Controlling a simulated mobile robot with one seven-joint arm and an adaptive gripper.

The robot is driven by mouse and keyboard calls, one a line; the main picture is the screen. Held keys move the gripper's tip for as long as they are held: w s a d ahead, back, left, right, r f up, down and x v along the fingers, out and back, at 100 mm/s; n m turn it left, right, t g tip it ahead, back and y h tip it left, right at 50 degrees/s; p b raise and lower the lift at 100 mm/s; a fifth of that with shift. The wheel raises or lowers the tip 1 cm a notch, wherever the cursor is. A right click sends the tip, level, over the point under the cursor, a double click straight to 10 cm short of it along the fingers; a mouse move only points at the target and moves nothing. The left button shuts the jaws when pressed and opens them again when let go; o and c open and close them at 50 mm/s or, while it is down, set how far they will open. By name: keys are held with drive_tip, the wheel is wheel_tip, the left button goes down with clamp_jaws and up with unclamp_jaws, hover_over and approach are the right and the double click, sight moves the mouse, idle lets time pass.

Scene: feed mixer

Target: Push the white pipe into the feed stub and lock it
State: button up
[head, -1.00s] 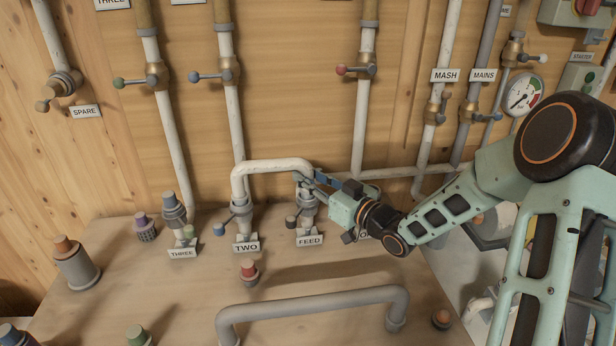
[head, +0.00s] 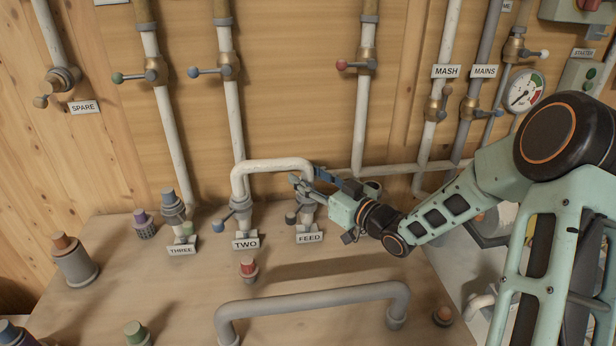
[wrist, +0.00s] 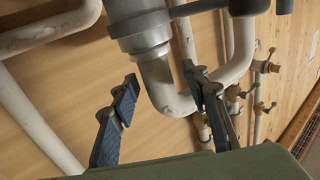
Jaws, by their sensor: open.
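The white pipe (head: 270,166) is a U-shaped bend standing upright, with one leg at the grey collar of the TWO stub (head: 242,210). Its other leg comes down at the FEED stub (head: 308,213), partly hidden by my gripper (head: 306,180). How deep that end sits cannot be seen. In the wrist view, my gripper (wrist: 162,105) is open, its fingers on either side of the white pipe bend (wrist: 162,88), below a grey collar (wrist: 142,35). Touch cannot be told. The FEED stub has a dark-knobbed lever (head: 291,218), and the TWO stub a blue-knobbed lever (head: 218,227).
A grey bent pipe (head: 310,303) lies across the bench front. A capped THREE stub (head: 173,205) stands at left and a red-capped plug (head: 248,269) in front. Wall pipes with valve levers run behind; a gauge (head: 523,91) hangs at right.

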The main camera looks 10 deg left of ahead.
drive_tip(key=v, duration=1.2)
